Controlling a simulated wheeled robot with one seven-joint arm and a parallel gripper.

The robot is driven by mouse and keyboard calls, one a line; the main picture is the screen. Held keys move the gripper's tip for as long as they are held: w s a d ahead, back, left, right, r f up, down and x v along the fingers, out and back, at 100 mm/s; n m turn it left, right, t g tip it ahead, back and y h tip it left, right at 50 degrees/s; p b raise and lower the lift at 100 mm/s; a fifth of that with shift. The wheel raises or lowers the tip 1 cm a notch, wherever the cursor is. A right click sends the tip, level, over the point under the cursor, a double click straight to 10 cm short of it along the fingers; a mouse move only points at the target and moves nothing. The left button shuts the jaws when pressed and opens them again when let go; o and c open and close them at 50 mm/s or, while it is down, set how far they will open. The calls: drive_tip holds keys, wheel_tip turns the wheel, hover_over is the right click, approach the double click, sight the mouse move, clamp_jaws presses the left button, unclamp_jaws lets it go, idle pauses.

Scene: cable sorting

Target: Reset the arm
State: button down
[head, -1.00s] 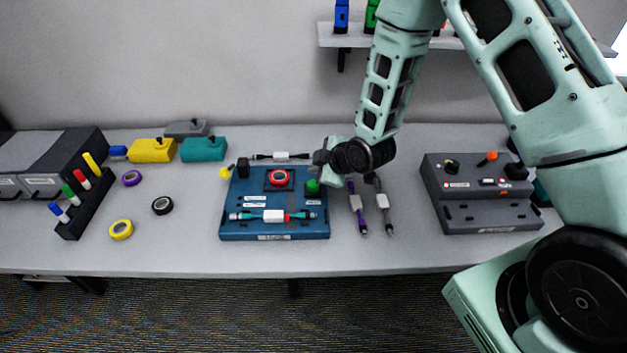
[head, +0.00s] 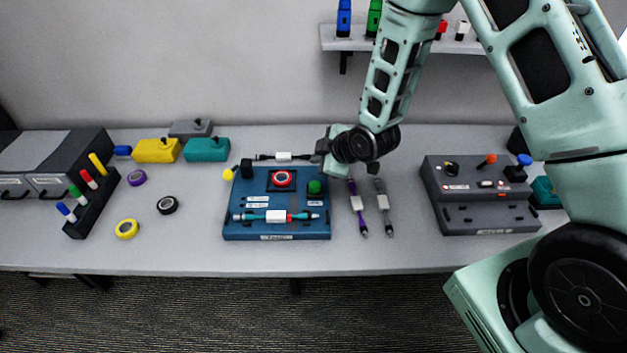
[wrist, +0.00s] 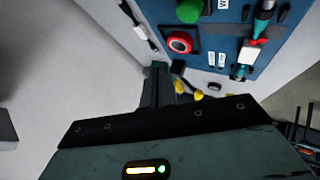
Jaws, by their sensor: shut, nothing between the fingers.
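My gripper (head: 318,160) is above the table, just behind the right back corner of the blue board (head: 275,229). In the wrist view its dark fingers (wrist: 160,75) are together, with nothing visible between them. The blue board carries a red round button (head: 282,179), a green button (head: 314,187) and a teal-ended cable (head: 277,216) lying across its front. Part of the board also shows in the wrist view (wrist: 225,30).
A dark cable (head: 284,157) lies behind the board. Purple (head: 357,204) and grey (head: 383,203) cables lie to its right. A grey control box (head: 480,208) stands further right. Tape rolls and a marker rack (head: 92,203) are at left. A shelf (head: 345,38) is above.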

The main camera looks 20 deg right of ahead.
drive_tip(key=shift+a, duration=0.1)
drive_tip(key=s+a+r+m+g+h+b, duration=0.1)
drive_tip(key=s+a+r+m+g+b, duration=0.25)
drive_tip(key=s, duration=0.65)
drive_tip(key=s+a+r+m+g+b, duration=0.1)
drive_tip(key=s+a+r+g+b, duration=0.15)
drive_tip(key=s+a+r, duration=0.55)
drive_tip(key=s+d+g+h, duration=0.1)
drive_tip(key=s+d, duration=0.1)
drive_tip(key=s, duration=0.5)
drive_tip(key=s+d+m+g+h+b, duration=0.1)
drive_tip(key=s+d, duration=0.1)
drive_tip(key=s, duration=0.5)
drive_tip(key=shift+s+d, duration=0.25)
drive_tip(key=shift+d, duration=0.15)
drive_tip(key=shift+m, duration=0.25)
